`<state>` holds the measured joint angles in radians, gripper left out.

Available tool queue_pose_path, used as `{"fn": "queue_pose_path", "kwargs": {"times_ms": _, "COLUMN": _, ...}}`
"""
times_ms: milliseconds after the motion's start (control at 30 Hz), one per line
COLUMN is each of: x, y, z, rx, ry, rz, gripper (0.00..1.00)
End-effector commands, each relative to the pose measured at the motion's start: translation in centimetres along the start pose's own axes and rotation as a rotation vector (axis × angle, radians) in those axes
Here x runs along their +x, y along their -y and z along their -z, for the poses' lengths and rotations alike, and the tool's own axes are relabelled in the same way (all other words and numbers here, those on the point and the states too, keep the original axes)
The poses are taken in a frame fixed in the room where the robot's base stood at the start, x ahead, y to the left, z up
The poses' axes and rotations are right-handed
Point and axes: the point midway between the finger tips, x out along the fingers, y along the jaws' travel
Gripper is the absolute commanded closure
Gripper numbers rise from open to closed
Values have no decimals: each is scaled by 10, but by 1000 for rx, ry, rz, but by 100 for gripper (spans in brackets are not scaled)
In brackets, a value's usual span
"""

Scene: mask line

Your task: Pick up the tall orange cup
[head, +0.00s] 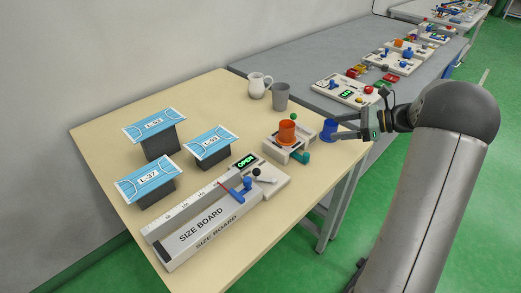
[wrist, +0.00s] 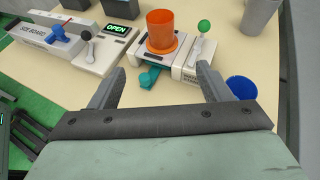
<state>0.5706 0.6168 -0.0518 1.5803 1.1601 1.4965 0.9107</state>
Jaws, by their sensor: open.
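The tall orange cup (head: 287,132) stands upright on a small white fixture (head: 271,147) near the right side of the table. In the wrist view the cup (wrist: 161,30) is at the top centre, on an orange round base between white blocks (wrist: 200,57). My gripper (wrist: 157,82) is open and empty, its two grey fingers spread on this side of the cup, which lies beyond them. In the head view my gripper (head: 345,130) is at the table's right edge, to the right of the cup.
A blue cup (head: 329,130) is close to my gripper. A teal part (head: 301,156) and a green-knobbed lever (wrist: 204,27) are on the fixture. A white pitcher (head: 259,85) and grey cup (head: 280,96) stand behind. The size board (head: 205,226) and mask stands (head: 161,141) are to the left.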

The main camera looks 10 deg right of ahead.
Motion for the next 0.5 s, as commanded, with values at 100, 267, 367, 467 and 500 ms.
{"fn": "queue_pose_path", "kwargs": {"times_ms": 100, "x": 6, "y": 5, "z": 1, "rx": 16, "ry": 16, "rz": 8, "gripper": 29}}
{"fn": "queue_pose_path", "kwargs": {"times_ms": 267, "x": 39, "y": 4, "z": -1, "rx": 14, "ry": 15, "rz": 4, "gripper": 29}}
{"fn": "queue_pose_path", "kwargs": {"times_ms": 367, "x": 62, "y": 3, "z": -1, "rx": 14, "ry": 14, "rz": 3, "gripper": 29}}
{"fn": "queue_pose_path", "kwargs": {"times_ms": 467, "x": 84, "y": 3, "z": -1, "rx": 13, "ry": 13, "rz": 2, "gripper": 29}}
{"fn": "queue_pose_path", "kwargs": {"times_ms": 500, "x": 91, "y": 4, "z": -1, "rx": 13, "ry": 13, "rz": 3, "gripper": 29}}
